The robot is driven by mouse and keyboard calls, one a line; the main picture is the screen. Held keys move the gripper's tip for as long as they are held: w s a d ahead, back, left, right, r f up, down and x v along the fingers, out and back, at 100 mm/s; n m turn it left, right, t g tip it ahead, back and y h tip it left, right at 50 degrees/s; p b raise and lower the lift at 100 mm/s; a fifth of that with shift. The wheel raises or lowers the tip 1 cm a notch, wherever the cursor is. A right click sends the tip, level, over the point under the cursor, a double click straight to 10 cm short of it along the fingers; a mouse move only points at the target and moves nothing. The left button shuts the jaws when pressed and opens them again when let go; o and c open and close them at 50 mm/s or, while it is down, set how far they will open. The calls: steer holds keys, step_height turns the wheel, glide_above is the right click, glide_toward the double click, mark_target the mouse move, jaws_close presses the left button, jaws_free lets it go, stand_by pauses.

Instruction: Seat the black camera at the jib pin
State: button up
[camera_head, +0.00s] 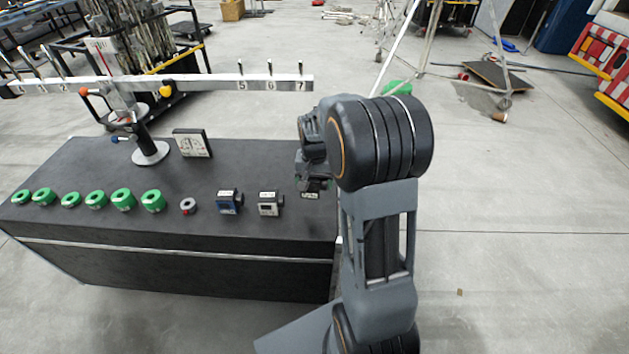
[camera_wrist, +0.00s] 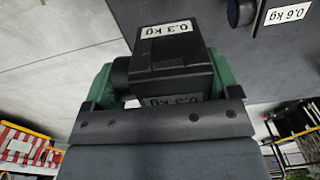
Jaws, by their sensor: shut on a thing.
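My gripper (camera_head: 312,172) is at the right end of the dark table, partly hidden behind my own arm. In the wrist view my gripper (camera_wrist: 158,82) has its green pads shut on both sides of the black camera (camera_wrist: 172,65), a dark box labelled 0.3 kg with a lens on its left. The black camera (camera_head: 311,194) shows only in small part in the head view, and I cannot tell its height over the tabletop. The jib (camera_head: 205,85) is a pale beam on a post, with upright pins numbered 5, 6 and 7 on its right arm and more pins at left. The pins I see are bare.
The dark table (camera_head: 120,235) carries several green rings (camera_head: 96,199), a small grey ring (camera_head: 188,206), a blue camera (camera_head: 229,202), a grey camera (camera_head: 269,204) and a small sign (camera_head: 192,143). A tripod stand (camera_head: 397,45) is beyond. Floor at right is mostly clear.

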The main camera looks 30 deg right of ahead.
steer(key=shift+r+p, duration=2.3)
steer(key=shift+r, duration=0.75)
